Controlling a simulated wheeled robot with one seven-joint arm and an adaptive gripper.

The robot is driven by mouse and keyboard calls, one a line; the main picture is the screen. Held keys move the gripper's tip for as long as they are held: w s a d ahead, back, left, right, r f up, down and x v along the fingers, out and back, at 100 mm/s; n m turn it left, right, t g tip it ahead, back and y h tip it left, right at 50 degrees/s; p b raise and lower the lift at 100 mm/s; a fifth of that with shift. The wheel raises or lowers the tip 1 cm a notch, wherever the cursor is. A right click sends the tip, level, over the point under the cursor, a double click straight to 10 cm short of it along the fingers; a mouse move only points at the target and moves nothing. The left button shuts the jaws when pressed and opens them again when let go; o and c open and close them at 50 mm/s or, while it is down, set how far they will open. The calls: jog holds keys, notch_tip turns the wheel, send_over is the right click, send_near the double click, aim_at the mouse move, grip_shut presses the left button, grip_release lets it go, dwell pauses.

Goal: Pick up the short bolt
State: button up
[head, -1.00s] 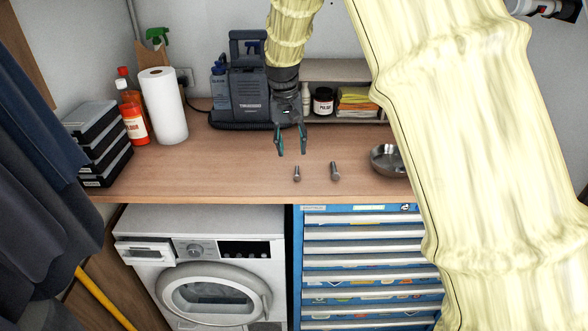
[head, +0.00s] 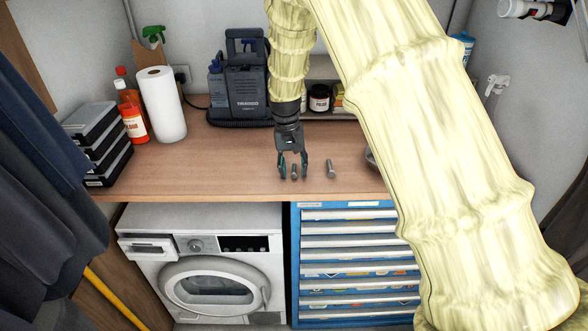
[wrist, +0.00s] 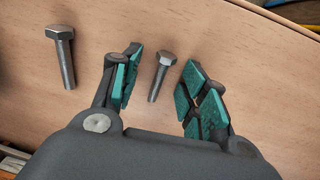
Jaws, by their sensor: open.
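The short bolt (wrist: 161,75) lies on the wooden worktop (wrist: 270,110), between the open fingers of my gripper (wrist: 158,88) in the wrist view. No contact with the green finger pads shows. In the head view, the short bolt (head: 294,171) is between the fingertips of my gripper (head: 293,177), near the front of the worktop. A longer, thicker bolt (head: 331,168) lies to the right of it. In the wrist view, this longer bolt (wrist: 65,55) lies to the left, outside my fingers.
A metal bowl (head: 370,159) is mostly hidden behind my arm. A grey machine (head: 246,88), paper towel roll (head: 161,105), bottles (head: 132,110) and stacked black cases (head: 98,145) stand at the back and left. The blue drawer chest (head: 350,260) and washing machine (head: 208,262) are below.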

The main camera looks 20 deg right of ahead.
grip_shut()
jog(key=shift+r, duration=0.1)
dwell(0.4)
